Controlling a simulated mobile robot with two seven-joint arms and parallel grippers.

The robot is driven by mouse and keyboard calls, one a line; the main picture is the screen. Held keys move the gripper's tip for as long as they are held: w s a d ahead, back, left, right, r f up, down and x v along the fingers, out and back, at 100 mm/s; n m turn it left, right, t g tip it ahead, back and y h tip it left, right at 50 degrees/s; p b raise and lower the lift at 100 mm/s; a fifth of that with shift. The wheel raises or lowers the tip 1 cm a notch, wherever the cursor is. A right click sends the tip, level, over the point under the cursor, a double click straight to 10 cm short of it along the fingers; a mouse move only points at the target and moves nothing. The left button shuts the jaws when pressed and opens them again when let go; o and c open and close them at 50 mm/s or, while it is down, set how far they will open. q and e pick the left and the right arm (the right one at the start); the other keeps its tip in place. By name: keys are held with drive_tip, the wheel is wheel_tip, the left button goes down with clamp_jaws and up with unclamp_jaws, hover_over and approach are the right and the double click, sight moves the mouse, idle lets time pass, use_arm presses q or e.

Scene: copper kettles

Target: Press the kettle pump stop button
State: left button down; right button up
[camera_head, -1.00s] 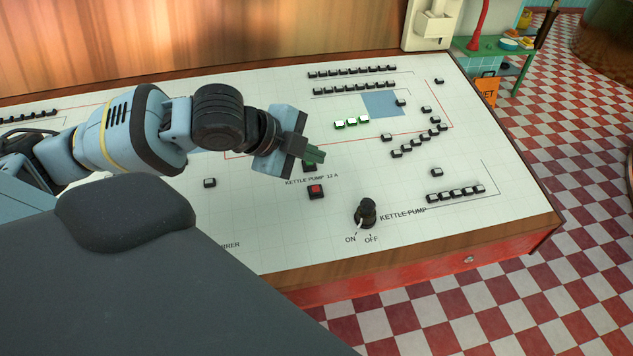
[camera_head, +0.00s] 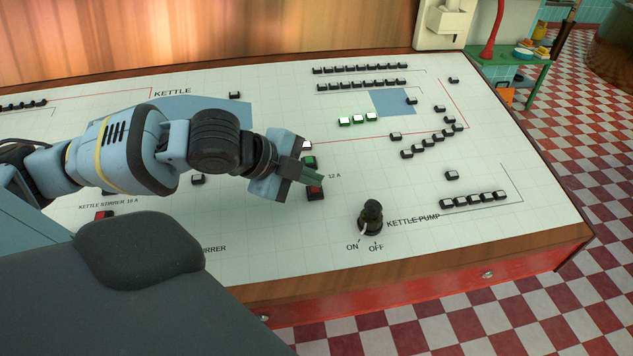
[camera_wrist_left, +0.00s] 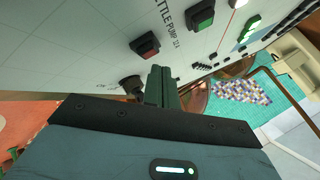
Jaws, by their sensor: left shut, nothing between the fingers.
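The red kettle pump stop button (camera_head: 315,194) is a square button in a dark frame on the white control panel. It also shows in the left wrist view (camera_wrist_left: 146,46). The green button (camera_head: 309,161) sits just behind it. My left gripper (camera_head: 318,179) is shut and empty. Its greenish fingertips overlap the far edge of the red button in the head view; contact cannot be told. In the wrist view the fingertips (camera_wrist_left: 161,75) appear beside and below the red button, with a gap in the picture. My right gripper is not in view.
A black kettle pump knob (camera_head: 371,216) stands up from the panel, right of and nearer than the red button. A red stirrer button (camera_head: 104,215) lies left, partly behind my arm. Rows of small indicators (camera_head: 362,85) fill the far side. The panel's wooden front edge (camera_head: 440,268) borders checkered floor.

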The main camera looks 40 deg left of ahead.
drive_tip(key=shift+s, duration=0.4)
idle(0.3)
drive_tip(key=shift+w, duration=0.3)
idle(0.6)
use_arm(q)
drive_tip(key=shift+f, duration=0.15)
drive_tip(key=shift+f, duration=0.25)
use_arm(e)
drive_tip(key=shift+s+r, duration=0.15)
use_arm(q)
drive_tip(key=shift+a+f, duration=0.1)
drive_tip(key=shift+f, duration=0.25)
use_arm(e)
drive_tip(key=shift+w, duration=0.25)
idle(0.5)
use_arm(q)
drive_tip(key=shift+r+p, duration=0.1)
drive_tip(key=shift+p, duration=0.3)
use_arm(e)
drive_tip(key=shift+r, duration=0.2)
use_arm(q)
drive_tip(key=shift+r+p, duration=0.7)
drive_tip(key=shift+p, duration=0.15)
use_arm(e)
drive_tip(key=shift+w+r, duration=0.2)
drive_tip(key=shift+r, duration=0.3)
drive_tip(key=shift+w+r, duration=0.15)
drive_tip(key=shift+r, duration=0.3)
